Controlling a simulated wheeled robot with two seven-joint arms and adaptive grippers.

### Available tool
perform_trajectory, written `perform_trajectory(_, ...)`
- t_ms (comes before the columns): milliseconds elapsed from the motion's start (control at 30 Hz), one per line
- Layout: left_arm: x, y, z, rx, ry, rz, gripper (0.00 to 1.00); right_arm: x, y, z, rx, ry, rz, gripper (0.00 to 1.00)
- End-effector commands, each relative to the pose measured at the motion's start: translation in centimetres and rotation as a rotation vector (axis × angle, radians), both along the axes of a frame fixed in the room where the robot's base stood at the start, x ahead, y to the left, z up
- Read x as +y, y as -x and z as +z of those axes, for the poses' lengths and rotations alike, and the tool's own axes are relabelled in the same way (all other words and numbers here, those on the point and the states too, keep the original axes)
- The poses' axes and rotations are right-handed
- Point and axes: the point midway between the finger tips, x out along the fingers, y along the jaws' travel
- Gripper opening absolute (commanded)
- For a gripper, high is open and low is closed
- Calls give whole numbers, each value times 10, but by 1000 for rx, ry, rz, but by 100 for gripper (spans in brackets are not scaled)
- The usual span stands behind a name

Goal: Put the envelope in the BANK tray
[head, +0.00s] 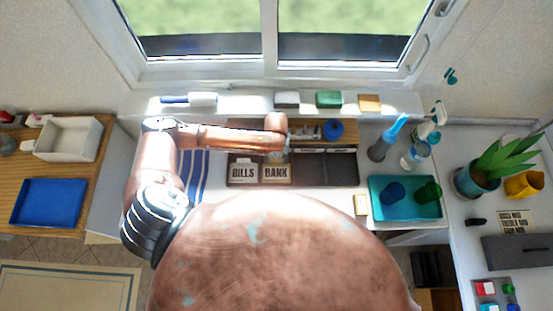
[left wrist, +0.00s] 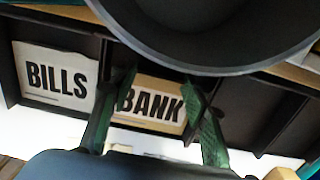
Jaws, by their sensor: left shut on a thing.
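The BANK tray is a dark compartment in the organizer, with a cream BANK card (head: 276,173) at its front. The card also shows in the left wrist view (left wrist: 150,104), between and behind my fingers. My left gripper (left wrist: 160,76) is over the BANK compartment, its green fingers framing the card. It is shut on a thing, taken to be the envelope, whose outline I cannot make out. In the head view my left arm hides the fingertips. My right gripper is not in view.
The BILLS compartment's white card (head: 243,172) is directly left of BANK. Empty dark compartments (head: 335,173) lie to the right. A blue round thing (head: 333,129) stands on the organizer's top. A teal tray (head: 405,208) with cups and a small cream block (head: 361,205) are farther right.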

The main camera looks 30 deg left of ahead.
Motion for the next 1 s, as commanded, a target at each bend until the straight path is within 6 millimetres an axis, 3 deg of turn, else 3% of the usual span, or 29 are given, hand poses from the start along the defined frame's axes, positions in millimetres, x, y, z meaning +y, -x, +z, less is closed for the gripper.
perform_trajectory(367, 0, -1, -6, -1, -2, 1, 33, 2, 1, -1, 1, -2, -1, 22)
perform_trajectory(400, 0, -1, -6, -2, -1, 0, 45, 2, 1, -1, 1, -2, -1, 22)
perform_trajectory(633, 0, -1, -6, -2, -1, 0, 60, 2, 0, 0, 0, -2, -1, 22)
perform_trajectory(1000, 0, -1, 2, -3, 0, 0, 60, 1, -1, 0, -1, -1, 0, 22)
